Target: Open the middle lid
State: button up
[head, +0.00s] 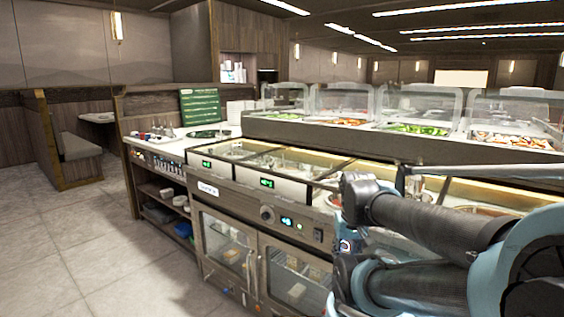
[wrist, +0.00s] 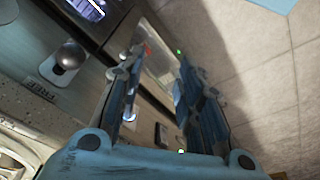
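In the head view, a row of wells with dark-framed, apparently clear lids runs along the front counter. The middle lid (head: 281,160) looks flat and closed; its handle cannot be made out. Another lid (head: 234,149) lies to its left, and one more (head: 325,168) to its right, partly behind my arm. My gripper (wrist: 158,62) shows in the wrist view, its two dark fingers apart with nothing between them. Beyond the fingers are the counter's front and the floor, with no lid clearly in that view. In the head view my gripper cannot be made out behind my arm.
A knob (wrist: 68,56) and a lit display (wrist: 87,9) on the counter's front panel are close to my gripper. Raised clear covers (head: 342,101) stand over food trays behind the wells. Open tiled floor (head: 100,235) lies at the left.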

jog(key=shift+w+d, duration=0.1)
jog(key=shift+w, duration=0.1)
jog(key=shift+o, duration=0.8)
jog(key=w+a+r+g, duration=0.1)
jog(key=w+a+r, duration=0.3)
jog(key=w+r, duration=0.6)
jog(key=w+a+r, duration=0.5)
jog(key=w+r, duration=0.5)
jog(key=w+a+r+g, duration=0.1)
jog(key=w+a+r, duration=0.3)
jog(key=w+r, duration=0.55)
jog(key=w+a+r+n+y, duration=0.1)
jog(key=w+a+r, duration=0.3)
jog(key=w+a, duration=0.6)
jog(key=f, duration=1.6)
jog(key=shift+w+a+f, duration=0.3)
grip_shut()
